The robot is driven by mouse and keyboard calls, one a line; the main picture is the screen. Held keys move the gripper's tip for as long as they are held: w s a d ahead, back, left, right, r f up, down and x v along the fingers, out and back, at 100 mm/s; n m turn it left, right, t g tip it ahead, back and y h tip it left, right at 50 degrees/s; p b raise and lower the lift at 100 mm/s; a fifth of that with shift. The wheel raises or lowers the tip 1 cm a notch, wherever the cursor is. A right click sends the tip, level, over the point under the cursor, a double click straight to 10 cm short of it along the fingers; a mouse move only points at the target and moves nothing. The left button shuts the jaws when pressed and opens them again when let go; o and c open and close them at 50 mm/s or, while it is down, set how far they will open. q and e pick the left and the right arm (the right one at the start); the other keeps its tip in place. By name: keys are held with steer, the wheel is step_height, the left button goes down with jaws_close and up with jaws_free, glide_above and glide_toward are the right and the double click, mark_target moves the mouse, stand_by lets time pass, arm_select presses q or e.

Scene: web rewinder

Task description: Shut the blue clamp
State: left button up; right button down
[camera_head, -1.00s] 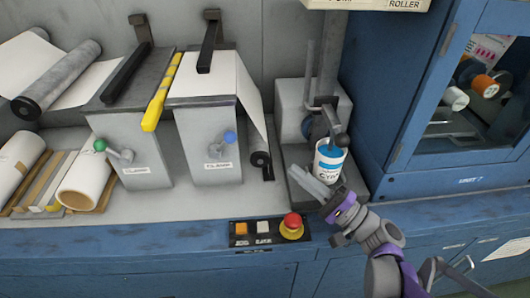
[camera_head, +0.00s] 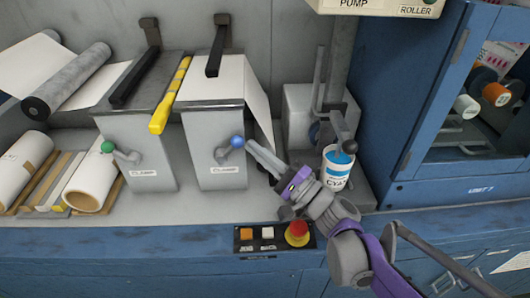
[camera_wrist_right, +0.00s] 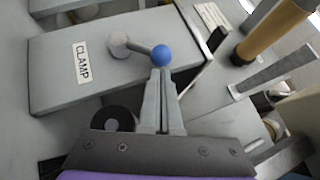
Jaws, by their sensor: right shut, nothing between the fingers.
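The blue clamp is a grey lever with a blue ball knob (camera_head: 237,142) on the front of the right-hand grey box, above a label reading CLAMP. The lever points up and to the right in the head view. My right gripper (camera_head: 252,146) is shut and empty, with its fingertips close beside the knob on its right. In the right wrist view the blue knob (camera_wrist_right: 161,55) sits right at the fingertips (camera_wrist_right: 160,72); I cannot tell whether they touch. My left gripper is not in view.
A green-knobbed clamp (camera_head: 108,147) is on the left box. A white and blue CYAN can (camera_head: 337,168) stands right of my gripper, by a pump. A red button (camera_head: 297,233) and two smaller buttons are on the front ledge. White rolls (camera_head: 92,186) lie at left.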

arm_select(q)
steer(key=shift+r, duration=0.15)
arm_select(e)
steer(key=shift+a+r+n+g+p, duration=0.15)
steer(key=shift+r+n+g+p, duration=0.35)
steer(key=shift+p, duration=0.7)
steer(key=a+r+n+g+h+p, duration=0.1)
steer(key=p, duration=0.2)
steer(key=a+r+n+g+h+p, duration=0.1)
steer(key=r+n+p, duration=0.1)
steer(key=p, duration=0.2)
steer(key=shift+r+h, duration=0.15)
steer(key=shift+h, duration=0.25)
steer(key=a+r+n+g+h+p, duration=0.1)
steer(key=p, duration=0.1)
steer(key=a+n+h+p, duration=0.1)
steer(key=a+p, duration=0.1)
steer(key=p, duration=0.1)
steer(key=shift+r+g+h, duration=0.35)
steer(key=shift+g+h, duration=0.05)
steer(key=shift+a+n+g+h+p, duration=0.3)
steer(key=shift+a+n+h+p, duration=0.45)
steer(key=shift+a+h, duration=0.25)
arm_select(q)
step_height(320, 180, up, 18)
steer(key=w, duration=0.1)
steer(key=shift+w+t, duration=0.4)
arm_select(e)
steer(key=shift+a+f, duration=0.15)
steer(key=shift+a, duration=1.2)
